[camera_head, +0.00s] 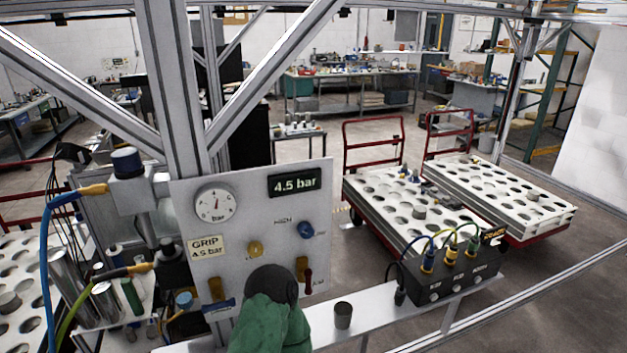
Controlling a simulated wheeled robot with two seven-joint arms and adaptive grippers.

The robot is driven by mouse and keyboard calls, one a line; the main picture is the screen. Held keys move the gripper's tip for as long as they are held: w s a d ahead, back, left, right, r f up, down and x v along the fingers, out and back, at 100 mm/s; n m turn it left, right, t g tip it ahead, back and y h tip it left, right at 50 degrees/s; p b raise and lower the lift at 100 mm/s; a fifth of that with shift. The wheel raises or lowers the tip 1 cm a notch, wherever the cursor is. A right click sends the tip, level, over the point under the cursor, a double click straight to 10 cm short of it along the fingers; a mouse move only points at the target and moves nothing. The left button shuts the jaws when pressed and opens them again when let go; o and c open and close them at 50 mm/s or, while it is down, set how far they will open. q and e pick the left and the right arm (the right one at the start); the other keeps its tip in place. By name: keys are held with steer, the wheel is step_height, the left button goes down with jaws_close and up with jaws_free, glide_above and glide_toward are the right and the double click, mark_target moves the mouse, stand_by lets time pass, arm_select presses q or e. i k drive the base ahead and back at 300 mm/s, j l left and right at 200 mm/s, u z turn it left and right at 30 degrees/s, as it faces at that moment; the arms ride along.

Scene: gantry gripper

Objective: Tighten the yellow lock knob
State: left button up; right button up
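A yellow knob (255,248) sits on the front of a light grey control panel (232,262), below the middle. I take it as the lock knob; whether it is tight or loose cannot be told. The panel also carries a round gauge (214,204), a display (294,183) reading 4.5 bar, a blue knob (306,230) and a label (206,247) reading GRIP 4.5 bar. Yellow-brass fittings show lower left (216,289) and lower right (302,268).
A dark rounded thing (270,284) above a crumpled green thing (268,326) covers the panel's lower middle. A dark cup (343,315) and black connector box (452,276) stand on the rail right. Hoses and cylinders crowd the left. Carts with holed trays (385,215) stand behind.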

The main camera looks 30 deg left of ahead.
mark_target(255, 249)
steer(key=u, duration=1.4)
